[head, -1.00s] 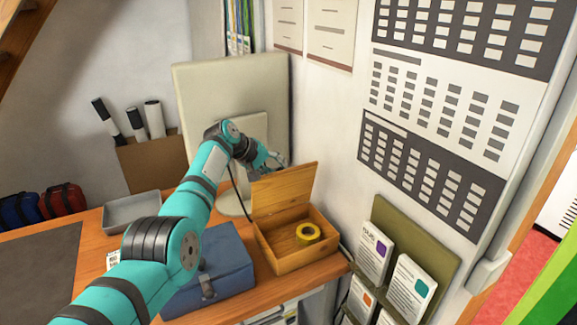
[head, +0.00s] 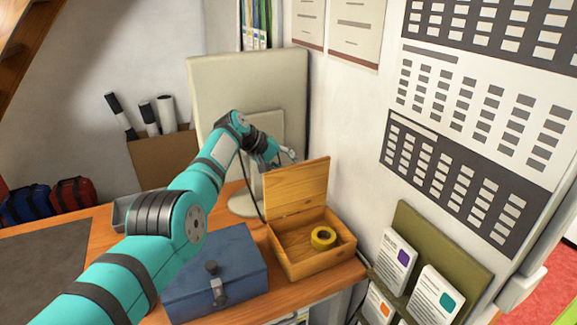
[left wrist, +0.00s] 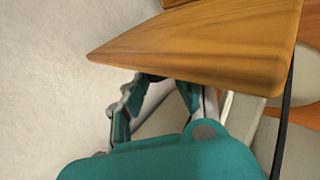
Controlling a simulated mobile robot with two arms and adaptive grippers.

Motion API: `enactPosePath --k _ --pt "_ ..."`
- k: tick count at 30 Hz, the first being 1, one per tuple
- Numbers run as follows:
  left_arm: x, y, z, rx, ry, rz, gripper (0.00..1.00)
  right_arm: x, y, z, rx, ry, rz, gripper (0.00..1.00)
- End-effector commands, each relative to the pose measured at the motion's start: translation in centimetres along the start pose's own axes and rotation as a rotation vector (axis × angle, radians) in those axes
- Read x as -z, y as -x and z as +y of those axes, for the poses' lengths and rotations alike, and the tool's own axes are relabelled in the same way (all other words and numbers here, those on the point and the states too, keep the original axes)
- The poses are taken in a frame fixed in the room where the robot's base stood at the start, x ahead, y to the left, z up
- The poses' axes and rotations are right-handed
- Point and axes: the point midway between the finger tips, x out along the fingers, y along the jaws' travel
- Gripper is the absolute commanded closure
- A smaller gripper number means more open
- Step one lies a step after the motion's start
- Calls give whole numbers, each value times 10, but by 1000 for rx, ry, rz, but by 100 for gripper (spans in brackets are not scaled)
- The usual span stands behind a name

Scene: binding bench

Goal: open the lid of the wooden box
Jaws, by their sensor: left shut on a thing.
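The wooden box (head: 312,262) stands at the right end of the bench. Its lid (head: 297,190) is raised at the back edge, its inner face showing in the head view. My right gripper is not in view.
A blue metal box (head: 215,275) stands left of the wooden box, under my left arm. A monitor (head: 250,85) is behind the lid. The wall is close on the right, with a leaflet rack (head: 440,250). A grey tray (head: 122,210) is partly hidden by my arm.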

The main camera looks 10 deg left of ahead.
Motion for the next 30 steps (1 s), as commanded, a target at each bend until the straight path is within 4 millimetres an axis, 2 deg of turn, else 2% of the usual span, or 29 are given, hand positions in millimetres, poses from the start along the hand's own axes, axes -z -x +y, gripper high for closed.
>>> enactPosePath --k 19,20,21,24,30 --pt "3 1 -2 1 -2 10 100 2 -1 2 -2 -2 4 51" --pt "3 1 -2 1 -2 10 69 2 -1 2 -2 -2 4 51" --pt "3 1 -2 2 -1 10 64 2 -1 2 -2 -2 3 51" --pt "3 1 -2 1 -1 8 52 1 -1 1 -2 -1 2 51" --pt "2 0 -1 1 -1 5 52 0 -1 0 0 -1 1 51"
